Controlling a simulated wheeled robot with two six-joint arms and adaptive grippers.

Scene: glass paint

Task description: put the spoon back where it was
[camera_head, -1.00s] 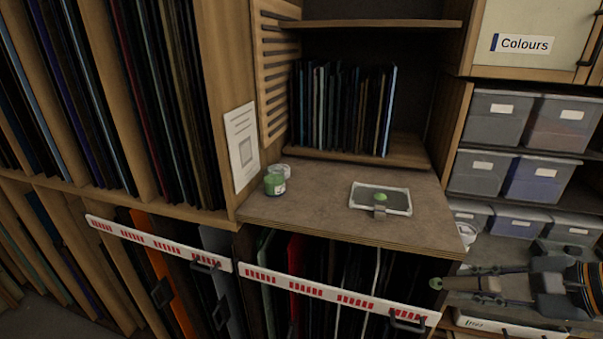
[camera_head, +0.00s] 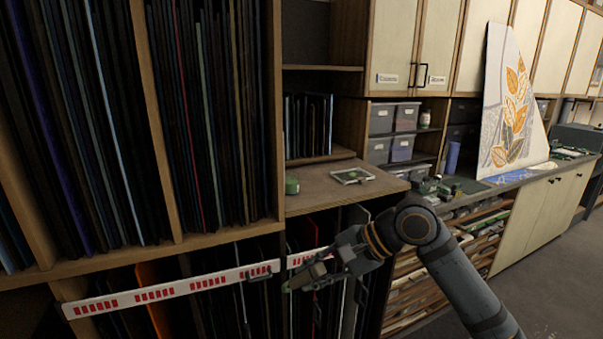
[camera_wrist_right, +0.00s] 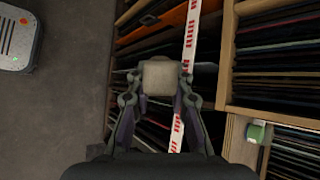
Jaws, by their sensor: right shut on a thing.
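My right gripper (camera_head: 312,274) is in front of the lower rack in the head view, near the white and red striped rail. It is shut on the spoon. In the right wrist view a pale block-shaped part of the spoon (camera_wrist_right: 160,77) sits between the fingertips (camera_wrist_right: 160,88). A small greenish end (camera_head: 286,289) shows beyond the fingers in the head view; the rest of the spoon is hidden or too small to tell. The green jar (camera_head: 292,186) and a pale-framed tray (camera_head: 340,177) with a green spot stand on the counter above. My left gripper is not in view.
The striped rail (camera_head: 160,293) runs across the lower rack of sheets. The counter (camera_head: 320,193) has bare room around the jar and tray. Storage boxes (camera_head: 401,149) and a cluttered worktop lie to the right. The wrist view shows a grey floor (camera_wrist_right: 60,110).

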